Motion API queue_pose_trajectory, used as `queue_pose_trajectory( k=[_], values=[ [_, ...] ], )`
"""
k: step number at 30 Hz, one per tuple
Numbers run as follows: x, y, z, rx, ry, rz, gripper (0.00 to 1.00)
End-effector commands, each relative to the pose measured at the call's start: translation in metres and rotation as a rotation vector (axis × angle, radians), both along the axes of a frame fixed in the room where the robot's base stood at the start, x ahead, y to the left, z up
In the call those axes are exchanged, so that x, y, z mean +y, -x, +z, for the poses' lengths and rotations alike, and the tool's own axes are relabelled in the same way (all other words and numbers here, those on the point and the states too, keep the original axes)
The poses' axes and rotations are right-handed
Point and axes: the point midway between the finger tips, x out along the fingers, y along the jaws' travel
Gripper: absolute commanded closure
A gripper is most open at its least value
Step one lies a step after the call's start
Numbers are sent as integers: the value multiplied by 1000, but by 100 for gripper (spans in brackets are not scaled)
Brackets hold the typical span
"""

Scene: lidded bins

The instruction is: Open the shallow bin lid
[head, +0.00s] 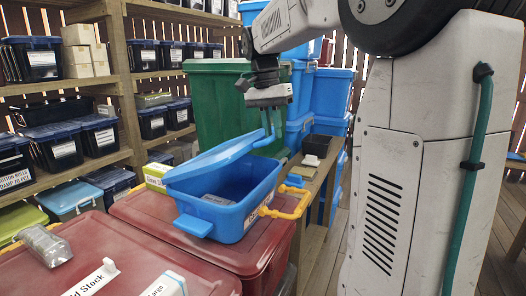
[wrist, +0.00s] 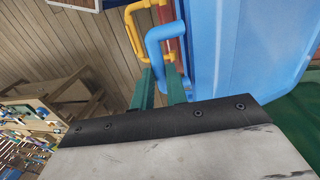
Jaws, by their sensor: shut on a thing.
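The shallow blue bin (head: 238,222) sits on a red lidded bin. Its blue lid (head: 212,160) is tilted up, leaving a gap through which the inside shows. My gripper (head: 267,112) is above the lid's raised right end, shut on the lid's blue handle (head: 266,138). In the wrist view the green fingers (wrist: 162,88) close on this handle (wrist: 163,42), beside the broad blue lid surface (wrist: 225,50).
A grey object (head: 216,200) lies inside the bin. The red bin (head: 255,255) below carries a yellow-green box (head: 156,177). A tall green bin (head: 215,100) and stacked blue bins (head: 332,92) stand behind. Shelves of dark bins are at left; a wooden bench (head: 322,165) is at right.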

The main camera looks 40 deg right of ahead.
Motion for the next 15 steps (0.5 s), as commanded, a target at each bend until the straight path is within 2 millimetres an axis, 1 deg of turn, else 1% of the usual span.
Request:
queue_pose_trajectory(
  k=[1,6,10,15],
  values=[
    [0,-4,8,-3,1,-2,100],
    [4,-15,26,-3,0,-2,100],
    [7,-20,33,-3,-1,-2,100],
    [9,-22,37,-3,0,-2,100]
  ],
)
